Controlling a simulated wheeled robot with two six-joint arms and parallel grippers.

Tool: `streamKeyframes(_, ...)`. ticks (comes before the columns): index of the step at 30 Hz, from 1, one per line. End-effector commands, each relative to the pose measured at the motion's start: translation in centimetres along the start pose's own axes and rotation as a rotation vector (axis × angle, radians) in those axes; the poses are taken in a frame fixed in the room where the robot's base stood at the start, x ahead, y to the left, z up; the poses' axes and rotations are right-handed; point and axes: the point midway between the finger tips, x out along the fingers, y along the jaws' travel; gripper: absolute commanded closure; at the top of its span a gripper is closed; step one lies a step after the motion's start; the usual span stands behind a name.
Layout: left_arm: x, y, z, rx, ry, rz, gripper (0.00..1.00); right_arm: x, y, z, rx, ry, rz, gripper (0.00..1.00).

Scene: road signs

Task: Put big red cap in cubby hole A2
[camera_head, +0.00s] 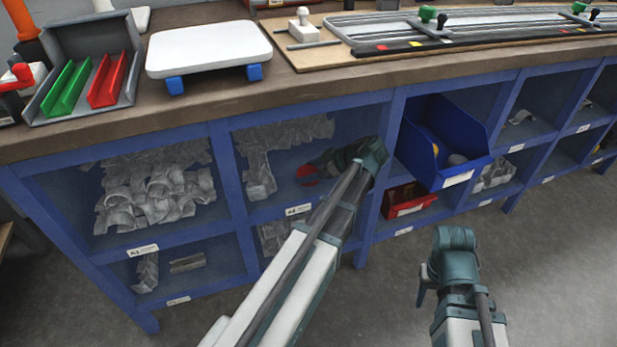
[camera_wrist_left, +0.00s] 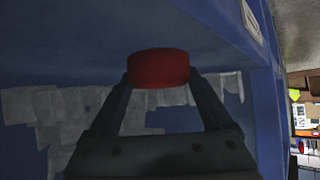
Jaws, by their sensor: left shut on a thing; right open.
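The big red cap (camera_wrist_left: 158,68) is between the two fingertips of my left gripper (camera_wrist_left: 160,84) in the left wrist view. My left gripper is shut on it. In the head view the cap (camera_head: 307,174) is small and partly covered by the gripper. The cap is inside a blue cubby in the upper row, above a white label (camera_head: 298,210) that is too small to read surely. Grey pieces lie in that cubby. My right gripper (camera_head: 424,285) is open, in front of the shelf and low over the floor.
A cubby to the left holds many grey pieces (camera_head: 160,190). A blue bin (camera_head: 440,140) juts out of the cubby to the right, with a red bin (camera_head: 408,200) below it. Blue dividers stand between cubbies. The workbench top (camera_head: 200,103) is above. The floor in front is clear.

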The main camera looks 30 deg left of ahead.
Motion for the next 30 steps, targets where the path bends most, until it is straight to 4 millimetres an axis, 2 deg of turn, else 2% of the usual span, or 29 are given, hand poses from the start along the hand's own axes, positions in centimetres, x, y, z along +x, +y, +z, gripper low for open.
streamKeyframes(10,0.2,0.0,0.3,0.0,0.0,0.0,0.77,0.3,0.0,0.0,0.001,0.0,0.0,0.5)
streamKeyframes(11,0.1,0.0,0.2,0.0,0.0,0.0,0.13,0.2,0.0,0.0,0.001,0.0,0.0,0.5)
streamKeyframes(13,0.1,0.0,0.1,0.0,0.0,0.0,0.0,0.1,0.0,0.0,0.001,0.0,0.0,0.5)
streamKeyframes(23,-0.2,0.0,-0.3,0.0,0.0,0.0,0.0,-0.4,0.0,0.0,0.0,0.0,0.0,0.5)
streamKeyframes(30,-4.9,0.1,-0.6,0.003,0.0,0.004,0.0,-3.4,0.3,0.2,-0.005,0.0,0.0,0.5)
